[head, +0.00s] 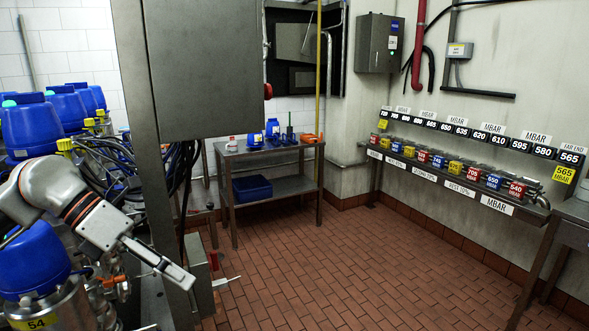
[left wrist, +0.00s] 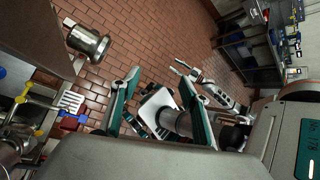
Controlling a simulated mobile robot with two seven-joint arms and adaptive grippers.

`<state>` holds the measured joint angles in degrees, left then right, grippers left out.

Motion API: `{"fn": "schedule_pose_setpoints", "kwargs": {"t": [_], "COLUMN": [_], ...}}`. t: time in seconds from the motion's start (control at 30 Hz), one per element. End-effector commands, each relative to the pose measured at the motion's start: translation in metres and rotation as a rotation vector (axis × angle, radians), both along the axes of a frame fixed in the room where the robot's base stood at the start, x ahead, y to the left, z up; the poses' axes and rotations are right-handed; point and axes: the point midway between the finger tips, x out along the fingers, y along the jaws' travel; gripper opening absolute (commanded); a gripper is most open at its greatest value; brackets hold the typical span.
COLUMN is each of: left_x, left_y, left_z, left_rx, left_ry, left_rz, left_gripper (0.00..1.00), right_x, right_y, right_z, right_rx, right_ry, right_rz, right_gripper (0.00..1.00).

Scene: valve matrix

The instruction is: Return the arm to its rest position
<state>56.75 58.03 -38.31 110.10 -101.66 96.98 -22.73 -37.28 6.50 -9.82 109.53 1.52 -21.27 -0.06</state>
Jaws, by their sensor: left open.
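My left arm (head: 95,218) comes in from the left in the head view, in front of the blue-capped vessels. It reaches down and to the right. Its gripper (head: 182,276) is seen from the side, low in front of the grey column and above the brick floor. In the left wrist view my left gripper (left wrist: 158,78) has its two teal fingers spread apart. No object is held between them; the floor and pale machine parts show beyond.
A large grey cabinet (head: 200,68) on a column stands close to my left arm. Blue-capped vessels (head: 30,125) and cables crowd the left. A metal table (head: 270,148) stands at the back. A valve rack (head: 450,172) lines the right wall. The brick floor between is clear.

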Motion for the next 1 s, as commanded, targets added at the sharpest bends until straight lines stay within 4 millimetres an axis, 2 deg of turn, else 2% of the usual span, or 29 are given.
{"fn": "schedule_pose_setpoints", "kwargs": {"t": [0.03, 0.2, 0.3, 0.43, 0.57, 0.67, 0.77, 0.83, 0.93, 1.0], "left_x": [-0.006, -0.019, -0.021, -0.012, 0.006, 0.022, 0.034, 0.036, 0.028, 0.015], "left_y": [-0.028, -0.099, -0.127, -0.144, -0.142, -0.128, -0.107, -0.09, -0.065, -0.051], "left_z": [-0.012, -0.02, -0.019, -0.019, -0.034, -0.059, -0.102, -0.141, -0.205, -0.249], "left_rx": [-0.1, -0.45, -0.66, -0.927, -1.169, -1.333, -1.469, -1.544, -1.618, -1.644], "left_ry": [0.037, 0.152, 0.24, 0.37, 0.519, 0.643, 0.772, 0.865, 0.997, 1.076], "left_rz": [-0.027, -0.028, 0.026, 0.158, 0.355, 0.549, 0.776, 0.954, 1.218, 1.391], "left_gripper": [0.45, 0.45, 0.45, 0.45, 0.45, 0.45, 0.45, 0.45, 0.45, 0.45], "right_x": [-0.002, -0.002, -0.003, -0.003, -0.004, -0.004, -0.004, -0.004, -0.004, -0.003], "right_y": [0.0, 0.0, -0.001, -0.002, -0.003, -0.003, -0.003, -0.003, -0.003, -0.002], "right_z": [-0.001, -0.002, -0.002, -0.003, -0.003, -0.003, -0.003, -0.003, -0.003, -0.003], "right_rx": [0.0, -0.001, -0.003, -0.007, -0.011, -0.012, -0.011, -0.011, -0.008, -0.007], "right_ry": [0.003, 0.005, 0.005, 0.006, 0.006, 0.006, 0.006, 0.006, 0.007, 0.006], "right_rz": [0.0, 0.002, 0.003, 0.006, 0.009, 0.01, 0.009, 0.009, 0.007, 0.006], "right_gripper": [0.4, 0.4, 0.4, 0.4, 0.4, 0.4, 0.4, 0.4, 0.4, 0.4]}}
